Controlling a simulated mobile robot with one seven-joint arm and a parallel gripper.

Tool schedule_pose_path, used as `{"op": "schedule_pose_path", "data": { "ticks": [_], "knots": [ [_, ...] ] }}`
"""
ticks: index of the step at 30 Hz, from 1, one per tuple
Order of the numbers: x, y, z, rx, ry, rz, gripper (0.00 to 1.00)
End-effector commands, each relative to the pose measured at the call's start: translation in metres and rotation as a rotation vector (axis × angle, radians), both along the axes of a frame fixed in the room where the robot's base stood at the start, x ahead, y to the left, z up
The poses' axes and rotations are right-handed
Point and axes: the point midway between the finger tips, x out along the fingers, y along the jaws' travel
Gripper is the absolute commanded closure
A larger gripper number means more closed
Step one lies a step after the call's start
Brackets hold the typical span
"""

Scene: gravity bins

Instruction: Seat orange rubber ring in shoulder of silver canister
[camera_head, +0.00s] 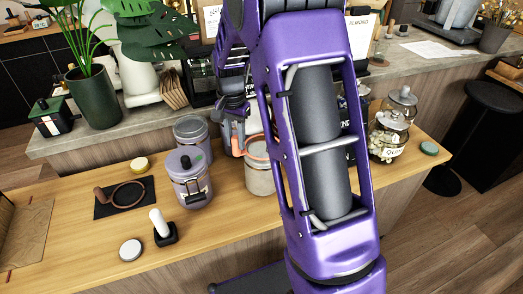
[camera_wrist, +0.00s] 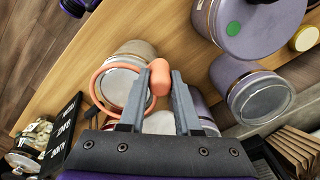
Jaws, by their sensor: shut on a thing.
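The orange rubber ring (camera_wrist: 96,72) is held by its thick orange tab between the fingers of my gripper (camera_wrist: 160,90). In the head view the ring (camera_head: 259,148) shows at the mouth of a pale beige-silver canister (camera_head: 259,180), beside my gripper (camera_head: 238,142). In the wrist view the ring's loop overlaps this canister's (camera_wrist: 140,50) round top and sticks out past it to the left. I cannot tell whether it touches the shoulder. A grey-lavender open-looking canister (camera_head: 191,131) stands to the left. My arm hides part of the scene in the head view.
A lavender clamp-lid canister (camera_head: 190,184) with a green dot stands close on the left. A dark mat (camera_head: 104,211) bears a brown ring (camera_head: 127,194). A white-handled tool (camera_head: 160,225) stands in front. Glass jars (camera_head: 388,135) are on the right. The wooden counter's front left is fairly clear.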

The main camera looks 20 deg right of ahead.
Motion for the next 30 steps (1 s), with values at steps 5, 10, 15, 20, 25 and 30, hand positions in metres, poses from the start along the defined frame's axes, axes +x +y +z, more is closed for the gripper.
{"op": "schedule_pose_path", "data": {
  "ticks": [5,10,15,20,25,30],
  "knots": [
    [0.0001,0.0001,0.0000,0.000,0.000,0.000,1.00],
    [0.0000,0.0001,-0.0007,0.000,0.000,0.000,1.00],
    [0.0000,0.0001,-0.0028,0.000,0.000,0.000,1.00],
    [0.0000,0.0001,-0.0047,0.000,0.000,0.000,1.00],
    [0.0001,0.0002,-0.0068,0.000,0.000,0.000,1.00],
    [0.0001,0.0002,-0.0089,0.000,0.000,0.000,1.00]
  ]
}}
